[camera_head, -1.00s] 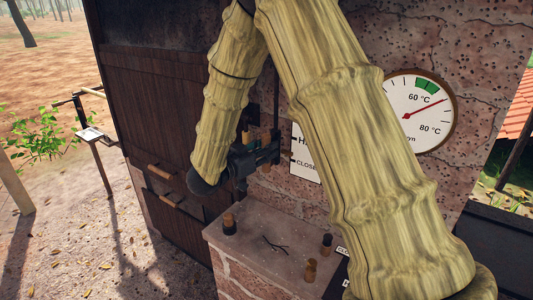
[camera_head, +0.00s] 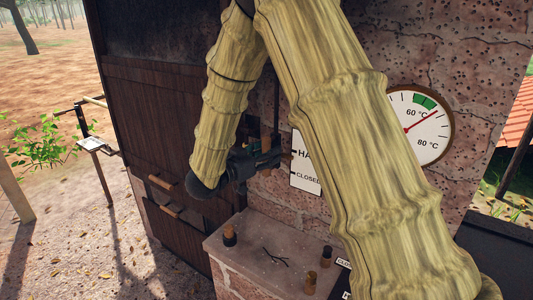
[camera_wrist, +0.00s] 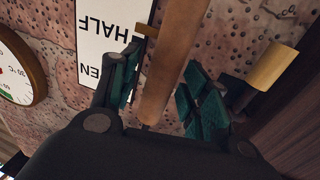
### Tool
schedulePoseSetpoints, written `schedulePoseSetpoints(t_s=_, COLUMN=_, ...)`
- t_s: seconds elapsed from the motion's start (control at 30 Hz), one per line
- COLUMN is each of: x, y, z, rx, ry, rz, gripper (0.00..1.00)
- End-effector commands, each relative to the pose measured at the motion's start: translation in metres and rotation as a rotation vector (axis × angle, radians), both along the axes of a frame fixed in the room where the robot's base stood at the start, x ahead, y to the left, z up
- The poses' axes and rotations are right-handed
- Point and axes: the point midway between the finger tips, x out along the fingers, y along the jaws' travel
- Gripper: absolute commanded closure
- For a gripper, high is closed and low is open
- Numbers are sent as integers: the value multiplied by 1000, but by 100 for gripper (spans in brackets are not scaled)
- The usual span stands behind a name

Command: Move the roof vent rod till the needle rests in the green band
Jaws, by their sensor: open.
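The roof vent rod (camera_wrist: 178,50), a wooden bar, runs between the two green-padded fingers of my gripper (camera_wrist: 162,84) in the wrist view. The fingers stand apart on either side of it; I cannot tell whether either touches. In the head view my gripper (camera_head: 262,160) is at the brick wall, left of the sign, and mostly hides the rod. The round gauge (camera_head: 447,140) hangs to the right, partly behind my arm. Its red needle (camera_head: 423,120) points up and right, just clockwise of the green band (camera_head: 424,101).
The sign (camera_head: 305,181) beside the rod shows HALF and OPEN in the wrist view, with a brass pointer (camera_wrist: 147,30) near HALF. A wooden peg (camera_wrist: 272,66) juts out at right. Below my gripper, a brick ledge (camera_head: 250,232) carries several small pegs and a twig.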

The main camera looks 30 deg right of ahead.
Motion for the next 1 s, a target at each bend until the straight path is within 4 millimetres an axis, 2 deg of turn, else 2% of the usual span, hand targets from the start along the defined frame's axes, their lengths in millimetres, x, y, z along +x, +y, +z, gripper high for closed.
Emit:
schedulePoseSetpoints(t_s=0.17, x=-2, y=14, z=0, rx=-1, ry=0, rz=2, gripper=54)
schedulePoseSetpoints(t_s=0.5, x=-14, y=74, z=0, rx=-1, ry=0, rz=3, gripper=54)
schedulePoseSetpoints(t_s=0.7, x=-20, y=102, z=0, rx=-1, ry=0, rz=3, gripper=54)
schedulePoseSetpoints(t_s=1.0, x=-23, y=117, z=0, rx=0, ry=0, rz=1, gripper=54)
